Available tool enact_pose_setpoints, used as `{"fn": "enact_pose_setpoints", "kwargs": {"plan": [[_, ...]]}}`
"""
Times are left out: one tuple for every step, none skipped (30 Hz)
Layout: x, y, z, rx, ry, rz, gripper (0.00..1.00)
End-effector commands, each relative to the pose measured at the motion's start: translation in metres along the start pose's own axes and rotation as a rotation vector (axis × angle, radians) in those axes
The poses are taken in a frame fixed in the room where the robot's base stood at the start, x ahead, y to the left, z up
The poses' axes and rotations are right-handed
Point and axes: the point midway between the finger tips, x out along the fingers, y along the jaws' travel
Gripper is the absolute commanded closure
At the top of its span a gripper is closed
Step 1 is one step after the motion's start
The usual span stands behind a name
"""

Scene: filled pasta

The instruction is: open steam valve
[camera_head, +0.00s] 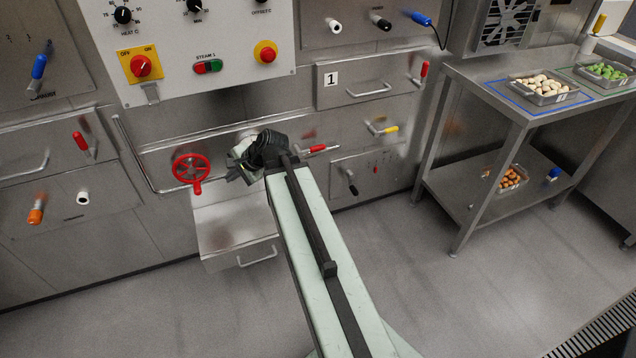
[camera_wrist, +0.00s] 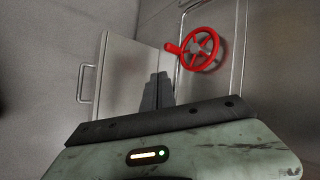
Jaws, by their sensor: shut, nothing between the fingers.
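A red handwheel (camera_head: 191,168) with spokes and a small knob on its lower rim is mounted on the steel front. It also shows at the upper right of the wrist view (camera_wrist: 203,48). No label marking it as the steam valve can be read. My gripper (camera_head: 238,162) is to the right of the handwheel in the head view, apart from it and partly hidden by my wrist. In the wrist view its fingers (camera_wrist: 157,90) are together, with nothing between them, to the lower left of the wheel.
A steel drawer box (camera_head: 236,222) juts out below the handwheel. A bent steel pipe (camera_head: 133,153) runs left of the wheel. A red-handled lever (camera_head: 318,149) is right of my wrist. A control panel (camera_head: 190,50) is above. A steel table (camera_head: 478,78) stands right; the floor before it is clear.

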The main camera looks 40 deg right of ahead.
Motion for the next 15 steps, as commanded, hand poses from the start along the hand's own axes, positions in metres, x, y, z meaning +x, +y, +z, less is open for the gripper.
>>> {"fn": "enact_pose_setpoints", "kwargs": {"plan": [[0.030, 0.028, -0.034, 0.127, 0.020, -0.071, 1.00], [0.035, 0.033, -0.050, 0.208, 0.029, -0.117, 1.00], [0.040, 0.039, -0.072, 0.316, 0.038, -0.178, 1.00], [0.043, 0.045, -0.089, 0.396, 0.044, -0.225, 1.00], [0.045, 0.050, -0.106, 0.476, 0.048, -0.273, 1.00], [0.047, 0.059, -0.129, 0.583, 0.051, -0.338, 1.00], [0.048, 0.066, -0.147, 0.663, 0.052, -0.388, 1.00], [0.048, 0.074, -0.165, 0.743, 0.051, -0.438, 1.00], [0.048, 0.086, -0.189, 0.848, 0.048, -0.506, 1.00], [0.047, 0.095, -0.207, 0.925, 0.043, -0.558, 1.00], [0.045, 0.104, -0.225, 1.002, 0.037, -0.610, 1.00], [0.041, 0.117, -0.248, 1.099, 0.025, -0.678, 1.00], [0.038, 0.126, -0.263, 1.165, 0.016, -0.727, 1.00], [0.034, 0.135, -0.278, 1.229, 0.005, -0.773, 1.00], [0.029, 0.147, -0.296, 1.305, -0.010, -0.831, 1.00]]}}
